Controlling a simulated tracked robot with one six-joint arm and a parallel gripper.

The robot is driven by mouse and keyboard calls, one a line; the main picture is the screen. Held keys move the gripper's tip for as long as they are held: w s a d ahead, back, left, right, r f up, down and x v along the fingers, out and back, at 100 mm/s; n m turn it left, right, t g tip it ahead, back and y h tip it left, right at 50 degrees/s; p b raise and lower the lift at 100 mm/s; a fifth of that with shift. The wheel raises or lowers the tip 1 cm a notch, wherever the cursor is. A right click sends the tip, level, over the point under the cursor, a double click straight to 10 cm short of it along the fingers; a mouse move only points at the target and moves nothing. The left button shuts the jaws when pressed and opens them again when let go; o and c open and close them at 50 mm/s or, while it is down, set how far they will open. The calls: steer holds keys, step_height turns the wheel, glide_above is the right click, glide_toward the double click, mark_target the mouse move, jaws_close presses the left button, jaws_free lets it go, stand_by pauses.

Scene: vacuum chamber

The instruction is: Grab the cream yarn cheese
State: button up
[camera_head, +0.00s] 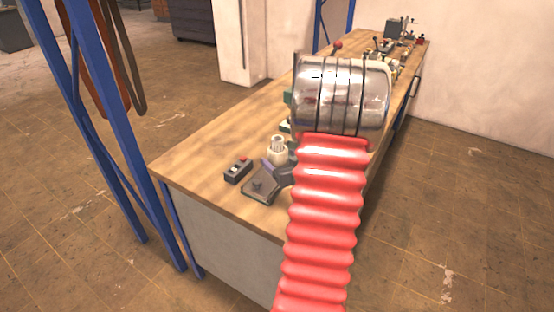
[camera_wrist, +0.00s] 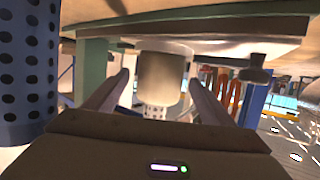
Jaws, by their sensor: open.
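The cream yarn cheese (camera_head: 277,156), a short cream cylinder with a paler slotted core sticking up, stands upright on the wooden bench. The wrist view, which shows the scene upside down, has the cheese (camera_wrist: 162,80) in the middle. My gripper (camera_head: 277,164) is low over the bench on the near side of the cheese, its dark body pointing at it. In the wrist view, my gripper's jaws (camera_wrist: 159,80) are apart, with a finger on each side of the cheese and visible gaps. I cannot tell how far the fingertips reach along its sides.
A dark box with a red button (camera_head: 238,170) sits left of my gripper; it also shows in the wrist view (camera_wrist: 254,75). A blue perforated cylinder (camera_wrist: 27,65) stands on the cheese's other side. Green parts (camera_head: 287,113) are behind the cheese. The bench's (camera_head: 195,165) left corner is clear.

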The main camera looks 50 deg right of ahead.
steer(key=shift+c, duration=0.6)
steer(key=c, duration=1.1)
steer(key=shift+c, duration=0.2)
steer(key=shift+r, duration=0.1)
steer(key=shift+r, duration=4.95)
